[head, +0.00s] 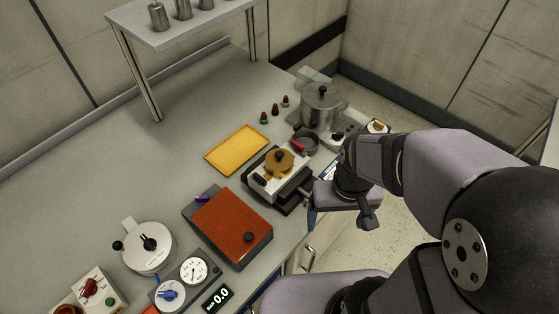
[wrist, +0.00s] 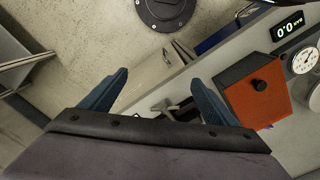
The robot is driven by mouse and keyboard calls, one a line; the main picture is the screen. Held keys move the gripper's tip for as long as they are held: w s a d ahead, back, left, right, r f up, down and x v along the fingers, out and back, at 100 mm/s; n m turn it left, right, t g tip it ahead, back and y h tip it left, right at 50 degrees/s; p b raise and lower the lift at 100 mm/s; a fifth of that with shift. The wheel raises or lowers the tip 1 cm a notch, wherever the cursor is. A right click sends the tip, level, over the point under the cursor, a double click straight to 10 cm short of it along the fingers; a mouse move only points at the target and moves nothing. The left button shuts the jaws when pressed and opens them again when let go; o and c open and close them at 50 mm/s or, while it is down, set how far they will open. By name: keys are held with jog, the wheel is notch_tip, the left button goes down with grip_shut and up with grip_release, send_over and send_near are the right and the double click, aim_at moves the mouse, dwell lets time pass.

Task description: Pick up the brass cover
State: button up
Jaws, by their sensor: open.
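The brass cover (head: 279,161) is a round, gold-coloured piece with a dark knob on top. It sits on a white-and-black block-like unit (head: 285,182) near the front edge of the bench in the head view. The cover is not seen in the wrist view. My gripper (head: 320,196) is to the right of the cover and apart from it, over the bench's front edge. In the wrist view its two blue fingers (wrist: 158,78) are spread with nothing between them, above the bench edge and floor.
A yellow tray (head: 237,149) lies behind the unit. A red-topped box (head: 231,226) with a black knob is to its left. A steel pot (head: 321,107) and several small dark cones stand beyond. A raised shelf (head: 180,22) holds metal cylinders. The back-left bench is clear.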

notch_tip(320, 180, up, 6)
jog(key=b, duration=0.2)
send_over(279, 153)
jog(key=shift+d, duration=0.15)
jog(key=shift+s+f+p, duration=0.1)
jog(key=shift+f+p, duration=1.5)
jog(key=shift+f, duration=2)
jog(key=c, duration=1.3)
